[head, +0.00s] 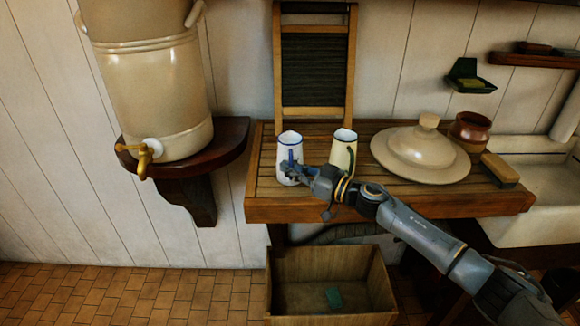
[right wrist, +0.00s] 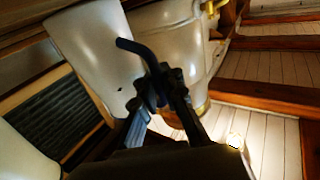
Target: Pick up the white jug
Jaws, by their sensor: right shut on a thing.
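The white jug (head: 290,150) has a blue rim and a blue handle. It is upright at the left end of the slatted wooden board; I cannot tell whether its base touches the wood. My right gripper (head: 294,172) is at its front and hides part of its lower side. In the right wrist view the jug (right wrist: 92,55) fills the upper left, and my right gripper (right wrist: 163,88) is shut on its dark blue handle (right wrist: 138,48). My left gripper is not in view.
A cream jug (head: 343,152) with a green handle stands close right of the white jug. A washboard (head: 315,60) leans behind. A large lid (head: 420,153), brown pot (head: 469,131) and brush (head: 499,170) are farther right. A crock with a tap (head: 155,90) stands left.

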